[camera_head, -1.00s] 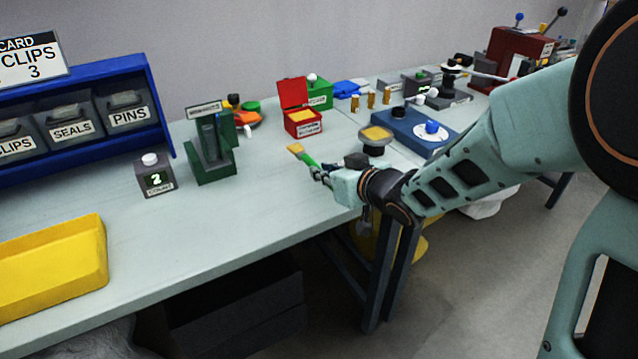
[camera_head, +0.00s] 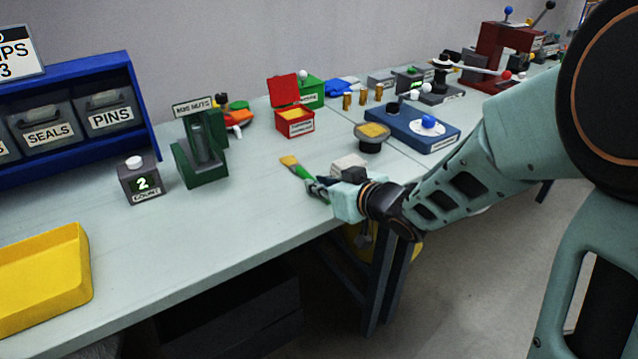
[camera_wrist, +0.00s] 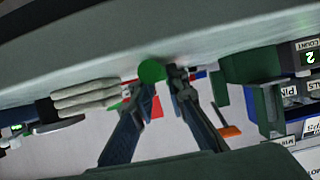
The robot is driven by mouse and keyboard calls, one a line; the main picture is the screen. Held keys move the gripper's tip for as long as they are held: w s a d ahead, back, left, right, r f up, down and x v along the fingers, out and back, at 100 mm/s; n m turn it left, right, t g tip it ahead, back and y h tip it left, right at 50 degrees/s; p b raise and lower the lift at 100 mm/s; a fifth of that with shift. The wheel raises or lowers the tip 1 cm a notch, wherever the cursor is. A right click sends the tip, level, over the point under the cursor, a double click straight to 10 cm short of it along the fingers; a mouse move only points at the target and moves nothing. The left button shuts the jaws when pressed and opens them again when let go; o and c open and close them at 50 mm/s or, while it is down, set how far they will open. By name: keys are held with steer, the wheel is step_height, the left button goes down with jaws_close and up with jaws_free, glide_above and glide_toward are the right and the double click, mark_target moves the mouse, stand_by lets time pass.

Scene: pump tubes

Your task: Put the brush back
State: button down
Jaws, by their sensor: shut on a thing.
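The brush (camera_head: 299,172) has a green handle and a pale yellow bristle head. In the head view it sticks out up and left from my gripper (camera_head: 322,188), with the bristles at the far end, over the right part of the bench. My gripper is shut on its green handle. In the wrist view a round green end of the brush (camera_wrist: 151,71) shows at the fingertips of my gripper (camera_wrist: 155,82); the bristles are hidden there. I cannot tell whether the bristles touch the bench. No holder for the brush can be made out for sure.
A pale stack (camera_head: 349,162) lies right behind my gripper. An open red box (camera_head: 295,127), green dispenser (camera_head: 205,160), counter (camera_head: 140,185) and yellow tray (camera_head: 45,290) stand left. The bench middle is clear.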

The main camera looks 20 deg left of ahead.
steer(key=c, duration=1.9)
jaws_free()
steer(key=shift+r, duration=0.15)
steer(key=shift+s+d+r+p, duration=0.1)
steer(key=shift+d+r+p, duration=0.1)
steer(key=shift+p, duration=0.2)
steer(key=p+v, duration=0.3)
steer(key=v, duration=0.8)
steer(key=shift+s, duration=0.25)
steer(key=shift+d+f, duration=0.15)
